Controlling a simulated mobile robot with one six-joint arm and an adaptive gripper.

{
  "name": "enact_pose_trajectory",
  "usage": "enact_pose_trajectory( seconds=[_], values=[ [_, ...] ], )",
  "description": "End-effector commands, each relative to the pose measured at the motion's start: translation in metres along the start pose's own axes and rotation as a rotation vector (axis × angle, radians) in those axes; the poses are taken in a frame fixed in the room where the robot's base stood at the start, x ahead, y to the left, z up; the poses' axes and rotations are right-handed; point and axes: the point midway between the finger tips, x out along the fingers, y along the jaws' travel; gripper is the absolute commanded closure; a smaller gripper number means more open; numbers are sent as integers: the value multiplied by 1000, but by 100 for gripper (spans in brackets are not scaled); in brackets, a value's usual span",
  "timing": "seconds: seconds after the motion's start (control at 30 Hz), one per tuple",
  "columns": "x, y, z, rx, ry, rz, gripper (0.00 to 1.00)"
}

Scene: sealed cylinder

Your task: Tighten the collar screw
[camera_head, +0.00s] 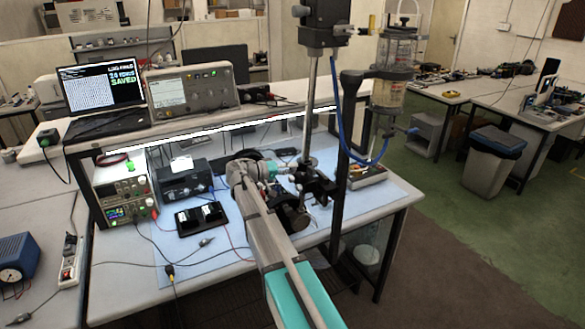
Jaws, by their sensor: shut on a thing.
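My arm reaches up from the bottom of the picture to the bench. My gripper (308,180) is at the dark collar or clamp (325,192) low on the vertical metal post (312,110). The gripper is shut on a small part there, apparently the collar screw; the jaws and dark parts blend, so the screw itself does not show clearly. A clear sealed cylinder (392,60) with dark end fittings and an amber lower part stands upright to the right of the post.
A laptop (100,90) and an instrument (190,90) are on the shelf.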

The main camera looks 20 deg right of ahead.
Motion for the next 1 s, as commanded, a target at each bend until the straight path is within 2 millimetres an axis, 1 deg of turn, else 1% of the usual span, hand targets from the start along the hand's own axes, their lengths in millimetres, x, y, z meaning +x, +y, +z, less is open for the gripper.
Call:
enact_pose_trajectory(
  seconds=[0.03,0.7,1.0],
  values=[
    [-3,-1,1,44,-1,-10,100],
    [-2,-2,1,670,-3,-67,100],
    [-2,-2,1,868,-3,-84,100]
  ],
)
